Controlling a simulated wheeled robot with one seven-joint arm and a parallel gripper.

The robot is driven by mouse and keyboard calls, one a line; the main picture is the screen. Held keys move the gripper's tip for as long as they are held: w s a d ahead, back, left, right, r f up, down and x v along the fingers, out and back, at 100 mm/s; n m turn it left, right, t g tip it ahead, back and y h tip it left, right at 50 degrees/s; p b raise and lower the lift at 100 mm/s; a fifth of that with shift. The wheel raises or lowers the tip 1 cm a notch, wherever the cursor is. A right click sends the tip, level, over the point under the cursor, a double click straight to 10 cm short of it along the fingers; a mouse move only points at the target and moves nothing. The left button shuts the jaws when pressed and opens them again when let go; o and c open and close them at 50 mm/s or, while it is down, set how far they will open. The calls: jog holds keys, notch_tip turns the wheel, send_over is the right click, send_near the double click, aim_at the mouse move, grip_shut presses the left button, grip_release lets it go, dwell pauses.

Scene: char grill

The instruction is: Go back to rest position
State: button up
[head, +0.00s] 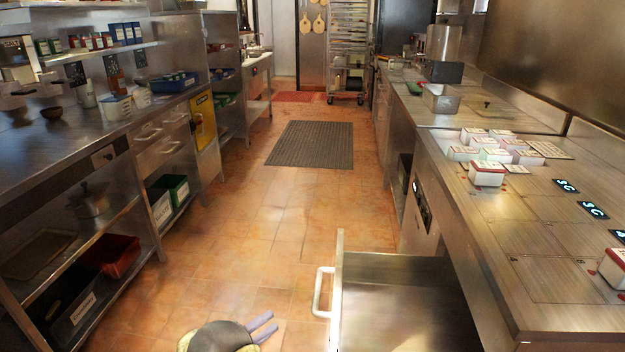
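My gripper (271,322) is at the bottom middle of the head view, above the tiled floor. Its two bluish fingers point right and stand apart, with nothing seen between them. The rounded dark end of my arm is behind them, and the rest of the arm is out of view. The fingers are left of the pulled-out drawer and apart from its handle (321,291).
The open steel drawer (395,268) juts from the right counter into the aisle; the part of its inside that shows looks empty. White-and-red containers (486,175) stand on that counter. Shelving (110,205) lines the left. The floor (250,225) and mat (312,143) ahead are clear.

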jog(key=w+d+r+m+t+y, duration=0.1)
jog(key=w+d+r+y, duration=0.25)
jog(key=w, duration=0.25)
jog(key=w+d+r+m+y, duration=0.1)
jog(key=w+d+r+y, duration=0.1)
jog(key=w+r+y, duration=0.3)
jog(key=w+d+r+m+g+y, duration=0.2)
jog(key=d+r+y, duration=0.2)
jog(key=d+r, duration=0.15)
jog(key=s+d+m+g+y, duration=0.1)
jog(key=s+d+m+g, duration=0.15)
jog(key=s+d, duration=0.6)
jog(key=s+d+m+g, duration=0.2)
jog(key=s+d+g, duration=0.25)
jog(key=s, duration=0.75)
jog(key=s+d+m+g+y, duration=0.1)
jog(key=s+d+m+g, duration=0.15)
jog(key=s+d, duration=0.6)
notch_tip(320, 180, up, 25)
jog(key=a+n+p, duration=0.1)
jog(key=a+p, duration=0.1)
jog(key=p, duration=2.3)
jog(key=shift+s, duration=0.35)
jog(key=shift+h, duration=0.25)
